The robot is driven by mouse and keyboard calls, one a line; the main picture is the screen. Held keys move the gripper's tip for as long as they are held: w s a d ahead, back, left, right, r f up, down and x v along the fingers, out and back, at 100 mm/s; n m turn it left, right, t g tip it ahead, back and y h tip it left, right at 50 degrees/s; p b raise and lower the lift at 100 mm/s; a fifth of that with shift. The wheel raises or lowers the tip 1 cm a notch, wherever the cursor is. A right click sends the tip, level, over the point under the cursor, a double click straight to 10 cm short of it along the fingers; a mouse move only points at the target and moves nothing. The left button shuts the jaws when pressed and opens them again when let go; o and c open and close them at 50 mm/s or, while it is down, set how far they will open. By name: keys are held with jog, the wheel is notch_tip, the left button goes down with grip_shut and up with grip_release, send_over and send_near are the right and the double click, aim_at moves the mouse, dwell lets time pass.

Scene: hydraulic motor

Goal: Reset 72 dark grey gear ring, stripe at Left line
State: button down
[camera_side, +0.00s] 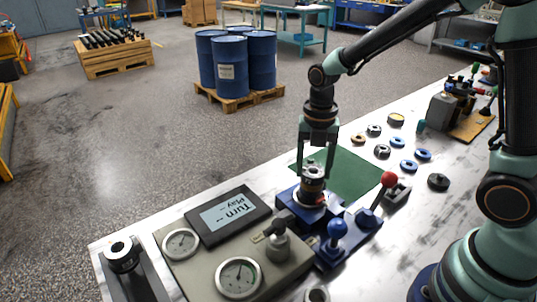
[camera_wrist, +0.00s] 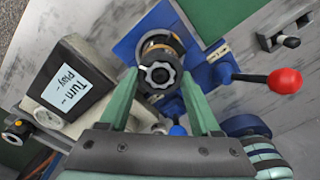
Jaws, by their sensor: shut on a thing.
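My gripper (camera_side: 314,176) points down over the blue fixture (camera_side: 288,193), its two green fingers on either side of the stack standing there. In the wrist view my gripper (camera_wrist: 160,76) has its fingertips at the sides of the dark gear ring (camera_wrist: 145,85) on top, which surrounds a pale star-shaped centre. In the side view the gear ring (camera_side: 313,169) shows between the fingers. Brassy and dark layers lie below it. I cannot make out a stripe or the Left line.
A red-knobbed lever (camera_side: 389,180) and a blue-knobbed lever (camera_side: 337,229) stand close to the fixture. A display (camera_side: 228,215) reading "Turn -- Play --" and gauges (camera_side: 239,277) are at the left. Several loose rings (camera_side: 382,151) lie beside the green mat (camera_side: 350,175).

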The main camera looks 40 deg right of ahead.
grip_release()
dwell(0.4)
jog(key=shift+r, duration=3.55)
